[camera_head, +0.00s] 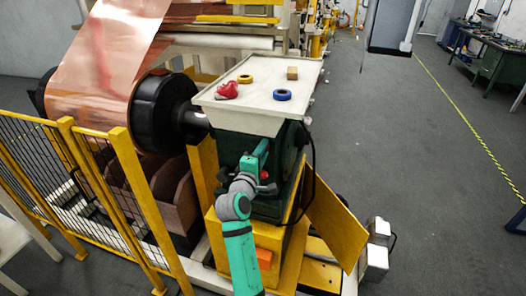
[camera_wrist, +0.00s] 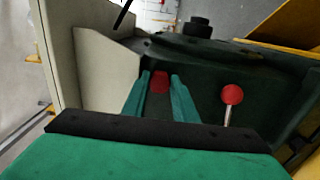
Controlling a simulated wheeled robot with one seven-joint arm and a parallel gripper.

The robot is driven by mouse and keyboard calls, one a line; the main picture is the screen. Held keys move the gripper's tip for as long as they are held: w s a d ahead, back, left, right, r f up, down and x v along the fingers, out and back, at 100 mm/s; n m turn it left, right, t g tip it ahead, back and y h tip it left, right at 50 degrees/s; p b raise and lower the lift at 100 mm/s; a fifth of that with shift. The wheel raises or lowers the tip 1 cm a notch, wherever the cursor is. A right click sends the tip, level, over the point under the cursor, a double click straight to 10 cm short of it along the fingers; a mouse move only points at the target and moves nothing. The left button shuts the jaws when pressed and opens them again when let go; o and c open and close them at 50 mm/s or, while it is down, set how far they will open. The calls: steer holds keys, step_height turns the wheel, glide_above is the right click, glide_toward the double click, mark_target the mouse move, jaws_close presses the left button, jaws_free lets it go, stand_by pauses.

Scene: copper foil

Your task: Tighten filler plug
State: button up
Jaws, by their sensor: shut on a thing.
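A small red plug (camera_wrist: 159,80) sits on the dark green housing (camera_wrist: 208,65) in the wrist view, between the two teal fingertips of my gripper (camera_wrist: 161,82). The fingers are shut on it from both sides; its lower part and its seat are hard to make out. In the head view my gripper (camera_head: 252,163) is against the front of the green housing (camera_head: 279,208), below the tray, and the plug cannot be made out there.
A red-knobbed lever (camera_wrist: 232,95) stands right of the fingers. A black cap (camera_wrist: 196,24) is on top of the housing. Above it, a pale tray (camera_head: 254,105) holds a red item, tape rolls and a small block. Yellow fencing (camera_head: 127,185) stands left; open floor lies right.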

steer(key=m, duration=0.5)
steer(key=shift+a+f+m, duration=0.15)
steer(key=shift+f+m, duration=0.05)
steer(key=shift+m, duration=0.1)
steer(key=m, duration=0.4)
steer(key=shift+a+f+m, duration=0.1)
steer(key=shift+m, duration=0.2)
steer(key=m, duration=0.5)
steer(key=shift+w+a, duration=0.1)
steer(key=m, duration=0.5)
steer(key=shift+a, duration=0.1)
steer(key=shift+w+a+r+m, duration=0.1)
steer(key=shift+r+m, duration=0.05)
steer(key=shift+m, duration=4.8)
steer(key=shift+a+r+m, duration=0.1)
steer(key=shift+r+m, duration=0.05)
steer(key=shift+m, duration=4.8)
